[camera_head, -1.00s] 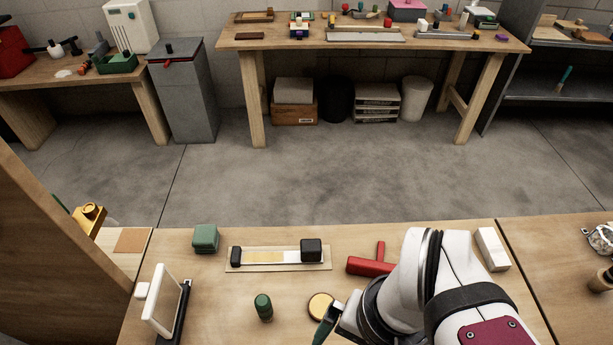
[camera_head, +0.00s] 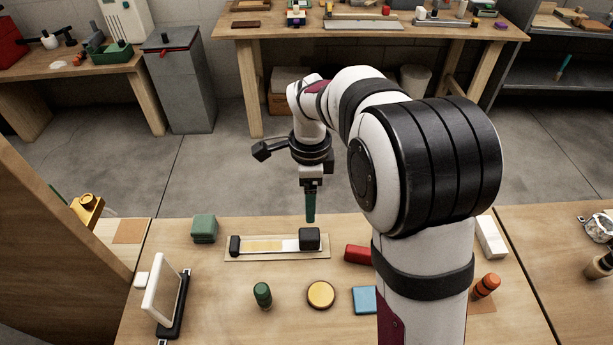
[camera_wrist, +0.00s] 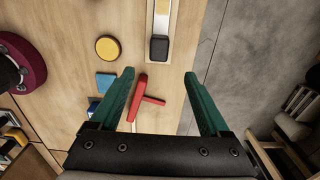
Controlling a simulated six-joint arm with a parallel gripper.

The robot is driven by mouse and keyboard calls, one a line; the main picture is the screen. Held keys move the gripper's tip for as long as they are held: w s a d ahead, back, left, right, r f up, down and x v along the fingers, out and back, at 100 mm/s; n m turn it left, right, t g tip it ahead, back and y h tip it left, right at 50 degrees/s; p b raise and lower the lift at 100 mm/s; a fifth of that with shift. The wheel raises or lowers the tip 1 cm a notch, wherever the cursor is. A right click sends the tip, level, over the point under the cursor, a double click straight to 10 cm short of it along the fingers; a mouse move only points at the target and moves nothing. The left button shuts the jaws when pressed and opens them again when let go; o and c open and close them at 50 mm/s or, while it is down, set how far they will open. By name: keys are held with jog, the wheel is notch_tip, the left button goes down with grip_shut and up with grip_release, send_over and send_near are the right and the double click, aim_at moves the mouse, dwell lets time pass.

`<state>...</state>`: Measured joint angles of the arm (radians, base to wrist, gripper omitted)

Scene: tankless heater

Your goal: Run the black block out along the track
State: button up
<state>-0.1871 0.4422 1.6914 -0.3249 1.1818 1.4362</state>
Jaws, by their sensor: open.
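The black block (camera_head: 309,239) sits at the right end of a slim track (camera_head: 272,246) with a pale and yellowish strip, fixed on a tan board. A smaller black end piece (camera_head: 235,245) stands at the track's left end. In the wrist view the block (camera_wrist: 158,48) shows at the near end of the track (camera_wrist: 162,20). My gripper (camera_head: 311,208) points down above the block in the head view, apart from it. In the wrist view its green fingers (camera_wrist: 160,78) are spread and empty, and the block appears ahead of the gap between them.
A green block (camera_head: 204,228) stands left of the track. In front are a green cylinder (camera_head: 262,294), a yellow disc (camera_head: 320,294) and a blue square (camera_head: 364,299). A red T-shaped piece (camera_wrist: 139,104) lies right of the track. A white framed panel (camera_head: 163,297) stands front left.

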aim_at(309, 233)
notch_tip(309, 233, down, 14)
jog(key=shift+f, duration=0.2)
grip_shut()
dwell(0.4)
dwell(1.0)
